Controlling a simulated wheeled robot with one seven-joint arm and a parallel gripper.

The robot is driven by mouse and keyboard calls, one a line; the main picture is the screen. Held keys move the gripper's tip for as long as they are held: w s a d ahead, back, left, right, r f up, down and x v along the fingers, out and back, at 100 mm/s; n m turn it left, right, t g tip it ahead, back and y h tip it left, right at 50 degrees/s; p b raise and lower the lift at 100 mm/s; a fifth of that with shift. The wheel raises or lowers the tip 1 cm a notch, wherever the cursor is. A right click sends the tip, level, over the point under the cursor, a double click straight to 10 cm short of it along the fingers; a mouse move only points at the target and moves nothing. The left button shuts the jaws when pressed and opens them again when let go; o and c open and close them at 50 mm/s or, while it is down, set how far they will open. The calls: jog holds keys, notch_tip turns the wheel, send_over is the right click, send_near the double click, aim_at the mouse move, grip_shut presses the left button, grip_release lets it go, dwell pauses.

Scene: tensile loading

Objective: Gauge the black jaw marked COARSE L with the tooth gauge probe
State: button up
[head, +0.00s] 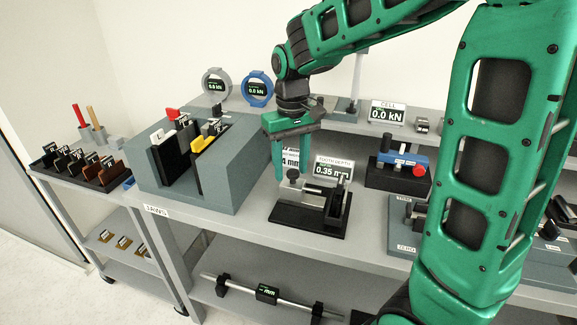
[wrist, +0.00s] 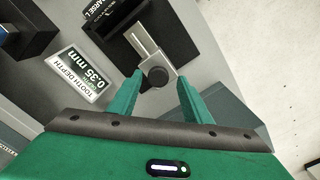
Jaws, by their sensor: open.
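The tooth gauge stands on a black base (head: 310,218). Its probe is a light grey slide (wrist: 146,41) with a dark round knob (wrist: 158,76), which also shows in the head view (head: 293,174). A black jaw whose label reads COARSE L (wrist: 101,12) sits at the slide's far end, partly cut off by the wrist view's edge. The tooth depth display (wrist: 79,75) reads 0.35 mm. My gripper (wrist: 160,79) is open and empty, with one fingertip on each side of the knob. I cannot tell whether they touch it.
A grey-blue jaw block (head: 190,190) with several jaws stands left of the gauge. A blue and black device with a red knob (head: 398,170) is to the right. A cell display (head: 388,112) reads 0.0 kN. A cart with a black rack (head: 95,175) stands at far left.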

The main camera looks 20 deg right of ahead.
notch_tip(320, 180, up, 11)
jog(key=shift+f, duration=0.15)
dwell(0.4)
jog(key=s+d+f+m, duration=0.2)
jog(key=s+d+f, duration=0.2)
jog(key=s, duration=0.4)
jog(key=s+d+f+m, duration=0.2)
jog(key=s+d+f, duration=0.2)
jog(key=s, duration=0.5)
jog(key=s+d+f+m, duration=0.3)
jog(key=s+d+f, duration=0.1)
jog(key=s+d, duration=0.3)
jog(key=shift+s+d, duration=0.15)
jog(key=shift+s, duration=0.5)
jog(key=shift+s+d, duration=0.15)
jog(key=shift+s, duration=0.45)
jog(key=shift+w+f, duration=0.3)
jog(key=shift+w, duration=0.4)
jog(key=shift+c, duration=0.7)
